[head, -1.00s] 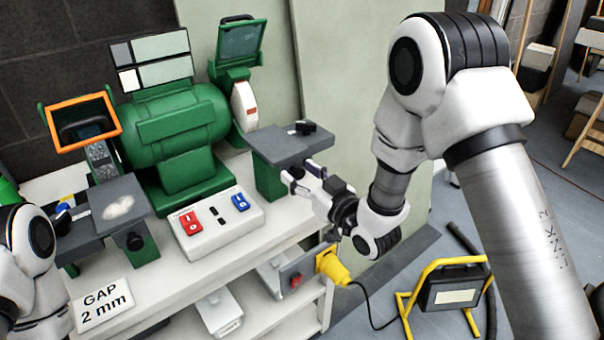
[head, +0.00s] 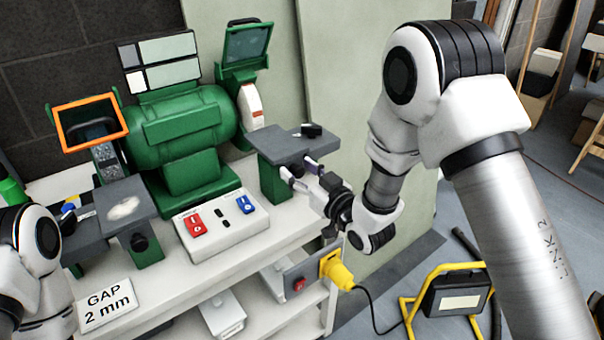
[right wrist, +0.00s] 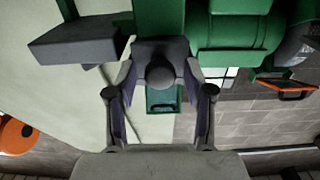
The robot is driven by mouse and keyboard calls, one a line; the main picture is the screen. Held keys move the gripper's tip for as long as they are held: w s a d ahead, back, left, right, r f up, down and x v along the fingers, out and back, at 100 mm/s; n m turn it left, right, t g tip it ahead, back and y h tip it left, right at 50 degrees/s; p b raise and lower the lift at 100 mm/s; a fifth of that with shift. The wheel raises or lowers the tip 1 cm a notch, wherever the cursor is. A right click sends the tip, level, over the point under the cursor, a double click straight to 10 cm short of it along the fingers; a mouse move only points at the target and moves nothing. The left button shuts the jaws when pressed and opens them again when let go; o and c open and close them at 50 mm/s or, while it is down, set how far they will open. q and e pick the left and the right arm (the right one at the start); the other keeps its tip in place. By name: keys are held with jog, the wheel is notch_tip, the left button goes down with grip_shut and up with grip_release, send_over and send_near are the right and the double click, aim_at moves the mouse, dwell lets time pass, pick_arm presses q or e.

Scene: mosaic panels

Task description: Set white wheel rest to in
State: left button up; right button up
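The white wheel (head: 250,106) is on the right side of the green bench grinder (head: 180,130). Its rest (head: 282,146) is a grey plate on a green bracket in front of the wheel. My right gripper (head: 300,170) is at the front edge of this rest. In the right wrist view its fingers (right wrist: 160,112) are open either side of a dark round knob (right wrist: 160,72); I cannot tell whether they touch it. My left arm shows at the lower left, its gripper out of view.
The other rest (head: 125,205) and an orange-framed shield (head: 90,122) are on the grinder's left. A switch box (head: 220,228) with red and blue switches and a "GAP 2 mm" sign (head: 106,302) stand on the bench. A yellow plug (head: 336,270) juts out below my right gripper.

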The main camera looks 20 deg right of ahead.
jog(key=shift+f, duration=0.1)
jog(key=v, duration=1.2)
jog(key=s+f+m+g+h+p, duration=0.1)
jog(key=s+f+g+h+p, duration=0.1)
jog(key=s+f+g+p, duration=0.5)
jog(key=s+f+g+h, duration=0.15)
jog(key=s+f, duration=0.25)
jog(key=f, duration=0.8)
jog(key=s+d+f+m+g+h, duration=0.1)
jog(key=s+d+f+g, duration=0.1)
jog(key=s+f+g, duration=0.2)
jog(key=s+d+f+m+g+h, duration=0.1)
jog(key=s+d+f+m+g, duration=0.1)
jog(key=s, duration=0.9)
jog(key=shift+s+f+g+h, duration=0.15)
jog(key=shift+f+g+h, duration=0.2)
jog(key=shift+f+g, duration=0.7)
